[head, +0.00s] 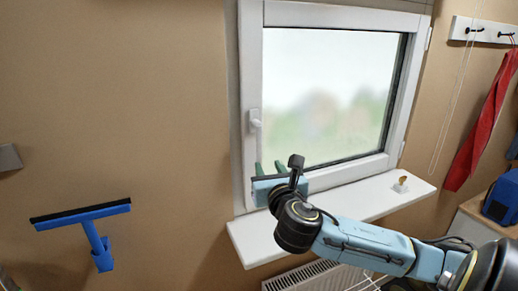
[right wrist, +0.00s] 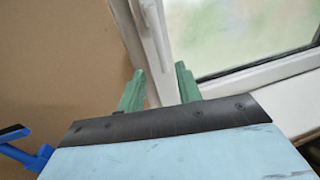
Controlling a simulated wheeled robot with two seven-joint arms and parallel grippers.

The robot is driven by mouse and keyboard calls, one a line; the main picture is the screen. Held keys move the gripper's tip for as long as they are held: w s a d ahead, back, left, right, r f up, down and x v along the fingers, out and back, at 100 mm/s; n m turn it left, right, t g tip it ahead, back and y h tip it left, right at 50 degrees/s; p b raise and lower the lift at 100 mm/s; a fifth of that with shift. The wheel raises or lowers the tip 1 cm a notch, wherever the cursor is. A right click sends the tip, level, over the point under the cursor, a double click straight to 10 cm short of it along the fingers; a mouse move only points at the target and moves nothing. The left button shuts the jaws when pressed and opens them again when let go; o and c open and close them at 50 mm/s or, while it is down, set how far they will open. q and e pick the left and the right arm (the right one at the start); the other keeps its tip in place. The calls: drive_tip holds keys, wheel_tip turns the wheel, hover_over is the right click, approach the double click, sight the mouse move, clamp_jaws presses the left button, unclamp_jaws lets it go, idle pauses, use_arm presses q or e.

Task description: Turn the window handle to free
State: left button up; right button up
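The white window handle (head: 254,121) sits on the left upright of the white window sash in the head view. It is small there, and I cannot tell exactly which way its lever points. The window (head: 249,60) looks closed. My right gripper (head: 269,167) is below the handle and slightly right of it, in front of the lower left corner of the window, apart from the handle. In the right wrist view its two green fingers (right wrist: 160,75) are spread with nothing between them. My left gripper is in neither view.
A white sill (head: 355,206) runs under the window, with a small yellowish item (head: 402,181) on it. A blue squeegee (head: 96,241) is on the left. A red cloth (head: 482,125) hangs at right below a hook rail (head: 484,31). A radiator (head: 305,276) is below the sill.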

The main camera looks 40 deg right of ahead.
sight(260, 150)
drive_tip(key=p+x, duration=0.1)
drive_tip(key=x, duration=1.1)
drive_tip(key=shift+f, duration=0.1)
drive_tip(key=shift+s, duration=0.1)
clamp_jaws()
